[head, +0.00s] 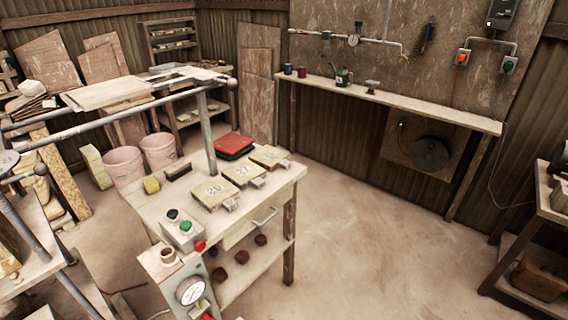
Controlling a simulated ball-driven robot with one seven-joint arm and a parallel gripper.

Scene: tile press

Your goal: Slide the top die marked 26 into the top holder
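Three pale, flat dies with metal tabs lie in a slanting row on the small wooden table. The nearest die (213,191) bears a dark number that looks like 20 or 26. The middle die (242,173) has a number too small to read surely, perhaps 22 or 27. The number on the far die (269,156) is not readable. I cannot make out the top holder. My gripper is not in view.
The table (262,196) also carries folded red cloths (233,146), a yellow block (151,185) and a button box (184,228). A pressure gauge (190,290) stands at its front. Metal bars cross the left side. The floor (370,240) to the right is clear.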

